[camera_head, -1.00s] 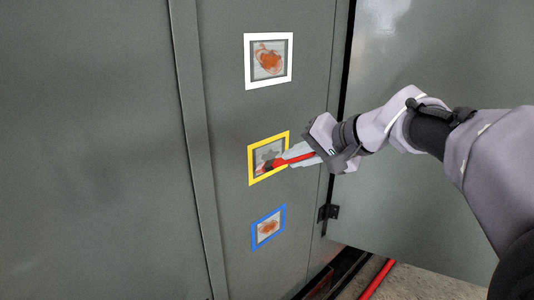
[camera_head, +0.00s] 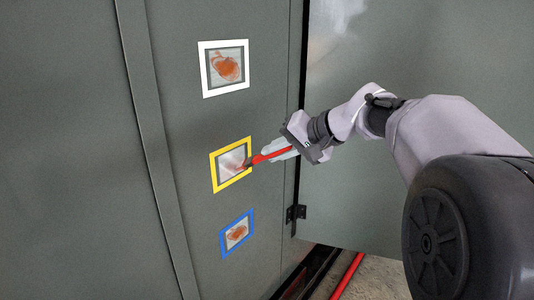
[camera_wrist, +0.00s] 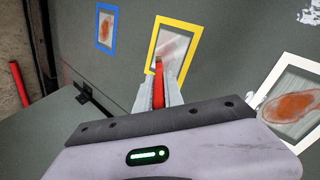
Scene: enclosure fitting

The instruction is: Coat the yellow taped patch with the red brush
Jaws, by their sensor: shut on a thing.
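The yellow taped patch (camera_head: 231,164) is on the grey cabinet panel, between the white and blue taped squares. Its inside shows pale grey with faint reddish smears, also in the wrist view (camera_wrist: 174,44). My gripper (camera_head: 272,153) is shut on the red brush (camera_head: 270,156). The brush's dark tip lies over the right part of the yellow square in the head view; I cannot tell for sure whether it touches.
The white taped square (camera_head: 224,68) above and the blue taped square (camera_head: 237,233) below hold orange-brown rust spots. An open door (camera_head: 400,190) on a hinge (camera_head: 295,213) stands to the right, behind my arm. A red pipe (camera_head: 347,275) runs along the floor.

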